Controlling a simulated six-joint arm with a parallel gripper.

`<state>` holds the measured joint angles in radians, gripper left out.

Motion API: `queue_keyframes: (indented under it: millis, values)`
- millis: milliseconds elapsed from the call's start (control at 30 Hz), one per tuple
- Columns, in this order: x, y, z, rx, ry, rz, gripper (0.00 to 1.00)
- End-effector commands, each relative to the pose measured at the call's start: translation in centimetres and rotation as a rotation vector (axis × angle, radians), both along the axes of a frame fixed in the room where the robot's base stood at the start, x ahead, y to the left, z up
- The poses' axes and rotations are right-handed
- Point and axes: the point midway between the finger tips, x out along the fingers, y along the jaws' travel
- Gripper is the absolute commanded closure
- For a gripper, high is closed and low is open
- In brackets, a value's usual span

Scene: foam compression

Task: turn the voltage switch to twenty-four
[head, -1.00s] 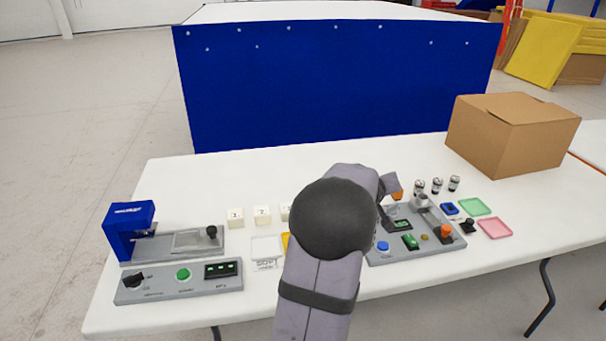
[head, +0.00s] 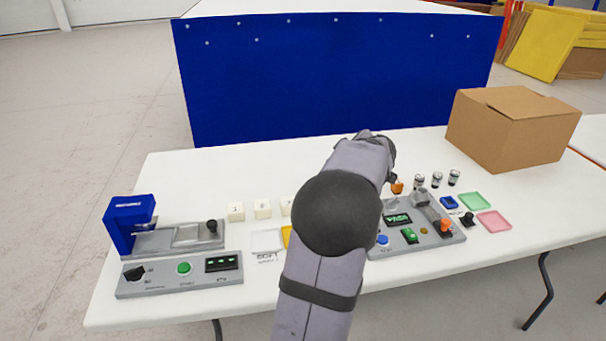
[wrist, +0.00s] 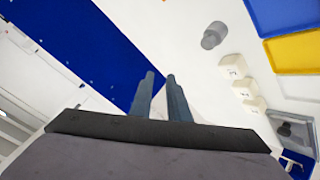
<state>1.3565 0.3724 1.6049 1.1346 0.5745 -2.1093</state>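I cannot read which control is the voltage switch. The left panel has a black rotary knob (head: 134,273) with small labels around it, too small to read. In the head view my arm hides the fingers and covers part of the right panel's left side. Neither panel's controls are at my fingertips.
A blue press (head: 130,222) stands behind the left panel. White cubes (head: 236,211) lie at the table's middle, partly behind my arm. Several small cans (head: 437,180), coloured trays (head: 494,222) and a cardboard box (head: 513,130) are at the right. The wrist view shows a grey cylinder (wrist: 212,36).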

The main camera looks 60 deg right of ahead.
Motion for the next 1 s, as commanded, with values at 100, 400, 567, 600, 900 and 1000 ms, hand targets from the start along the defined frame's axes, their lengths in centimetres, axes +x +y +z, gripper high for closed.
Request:
queue_keyframes:
  millis: [100,400,567,600,900,1000]
  values:
    - [1.2,1.7,-0.5,0.065,-0.058,0.047,0.84]
    - [3.4,6.2,-0.8,0.243,-0.179,0.146,0.84]
    - [4.0,7.9,-0.8,0.312,-0.217,0.184,0.84]
    - [4.1,8.2,-0.8,0.325,-0.224,0.189,0.84]
    - [4.5,9.3,-0.6,0.369,-0.245,0.212,0.84]
    - [4.5,9.3,-0.6,0.368,-0.246,0.212,0.84]
